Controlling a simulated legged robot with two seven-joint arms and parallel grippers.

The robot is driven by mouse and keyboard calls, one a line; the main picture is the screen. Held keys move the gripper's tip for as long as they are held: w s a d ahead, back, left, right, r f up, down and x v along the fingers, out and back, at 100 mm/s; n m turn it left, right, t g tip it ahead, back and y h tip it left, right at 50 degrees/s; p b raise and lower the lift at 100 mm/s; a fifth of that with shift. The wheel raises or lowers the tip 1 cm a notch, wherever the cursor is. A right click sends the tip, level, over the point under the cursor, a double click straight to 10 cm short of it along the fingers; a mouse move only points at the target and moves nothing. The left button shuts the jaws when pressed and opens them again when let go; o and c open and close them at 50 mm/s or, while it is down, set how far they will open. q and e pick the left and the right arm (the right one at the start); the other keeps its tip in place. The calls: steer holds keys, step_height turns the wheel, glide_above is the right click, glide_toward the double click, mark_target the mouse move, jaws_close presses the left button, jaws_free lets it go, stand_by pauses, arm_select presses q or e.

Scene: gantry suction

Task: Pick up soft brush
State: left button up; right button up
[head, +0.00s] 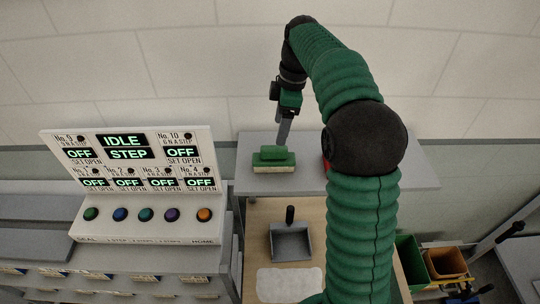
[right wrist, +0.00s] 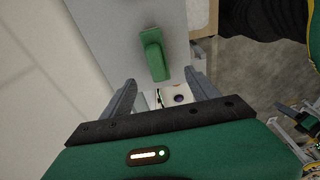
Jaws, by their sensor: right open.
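The soft brush (head: 274,167) has a green handle and pale bristles, and lies on a grey shelf (head: 300,178). In the right wrist view its green handle (right wrist: 153,52) shows just ahead of the fingers. My right gripper (head: 284,138) hangs pointing down at the brush's far side, above the shelf. In the right wrist view the right gripper (right wrist: 160,79) is open and empty, its two fingers spread with the near end of the handle between and slightly beyond the tips. I see no contact. My left gripper is not in view.
A control panel (head: 138,150) with coloured buttons stands at the left. A grey dustpan (head: 291,243) and a white cloth (head: 288,284) lie on the wooden surface below. My right arm hides a red thing (head: 326,164).

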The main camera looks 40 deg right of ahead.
mark_target(276, 147)
steer(key=f, duration=0.2)
steer(key=s+f, duration=0.1)
steer(key=shift+a+f+p, duration=0.35)
steer(key=w+f, duration=0.1)
steer(key=f, duration=0.1)
steer(key=w+f+p, duration=0.1)
steer(key=w+f, duration=0.1)
step_height(276, 147, down, 4)
steer(key=shift+r+p, duration=0.1)
steer(key=shift+p, duration=0.95)
steer(key=shift+s, duration=0.4)
steer(key=shift+c, duration=0.6)
steer(key=shift+w, duration=0.45)
steer(key=c, duration=1.2)
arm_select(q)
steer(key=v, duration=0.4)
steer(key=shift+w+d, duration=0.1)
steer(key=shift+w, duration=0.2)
arm_select(e)
steer(key=shift+s, duration=0.2)
steer(key=shift+c, duration=0.7)
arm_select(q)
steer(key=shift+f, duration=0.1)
